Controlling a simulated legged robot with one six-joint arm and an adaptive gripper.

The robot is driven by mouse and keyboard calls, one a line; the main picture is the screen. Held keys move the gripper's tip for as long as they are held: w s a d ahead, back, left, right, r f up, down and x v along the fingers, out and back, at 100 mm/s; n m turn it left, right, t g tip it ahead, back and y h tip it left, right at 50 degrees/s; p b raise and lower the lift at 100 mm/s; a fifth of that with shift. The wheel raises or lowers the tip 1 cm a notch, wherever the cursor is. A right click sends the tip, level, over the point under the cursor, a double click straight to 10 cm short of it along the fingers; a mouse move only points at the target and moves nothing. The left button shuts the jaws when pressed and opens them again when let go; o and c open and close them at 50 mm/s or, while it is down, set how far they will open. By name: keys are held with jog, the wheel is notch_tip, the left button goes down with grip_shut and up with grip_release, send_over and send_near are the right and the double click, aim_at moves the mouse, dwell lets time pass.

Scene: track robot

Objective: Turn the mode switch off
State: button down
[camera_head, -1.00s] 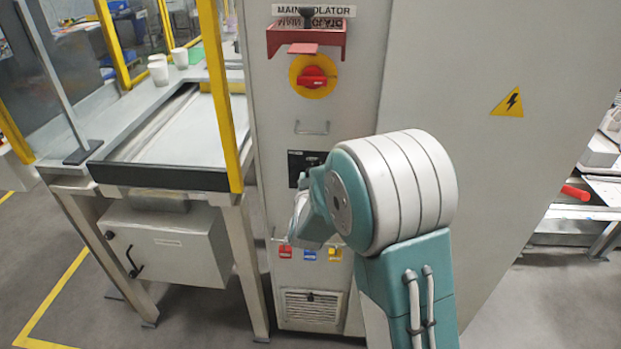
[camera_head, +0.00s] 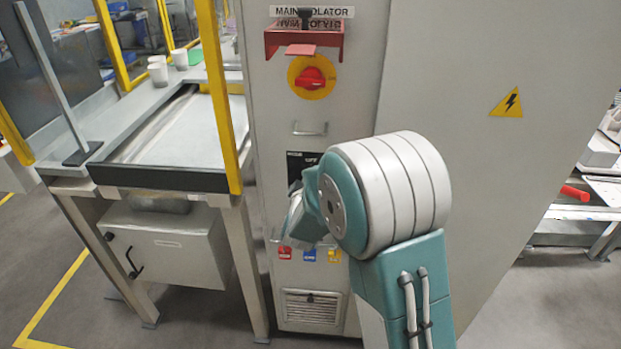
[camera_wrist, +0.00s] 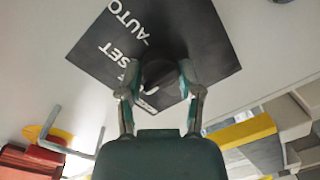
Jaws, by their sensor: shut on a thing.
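The mode switch is a dark knob (camera_wrist: 157,72) on a black plate (camera_wrist: 190,35), which is on the cabinet face. White letters including AUTO and SET show on the plate, and others are partly covered. My gripper (camera_wrist: 158,84) has one finger on each side of the knob and is shut on it. I cannot tell exactly which marking the knob points at. In the head view the top of the plate (camera_head: 300,158) shows beside my arm, while the knob is hidden.
The red and yellow main isolator (camera_head: 311,77) is above, under a red bracket (camera_head: 305,40). A metal handle (camera_head: 310,130) sticks out between isolator and plate. Red, blue and yellow tags (camera_head: 309,255) are below. A workbench (camera_head: 180,130) with yellow posts stands left.

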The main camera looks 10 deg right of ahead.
jog(key=shift+a, duration=0.1)
dwell(0.4)
jog(key=shift+c, duration=1.3)
grip_release()
jog(key=shift+f, duration=0.1)
jog(key=shift+a, duration=0.1)
jog(key=f+v, duration=0.1)
jog(key=v, duration=1)
jog(key=shift+s+a+r, duration=0.15)
jog(key=shift+s+r, duration=0.25)
jog(key=shift+r, duration=0.1)
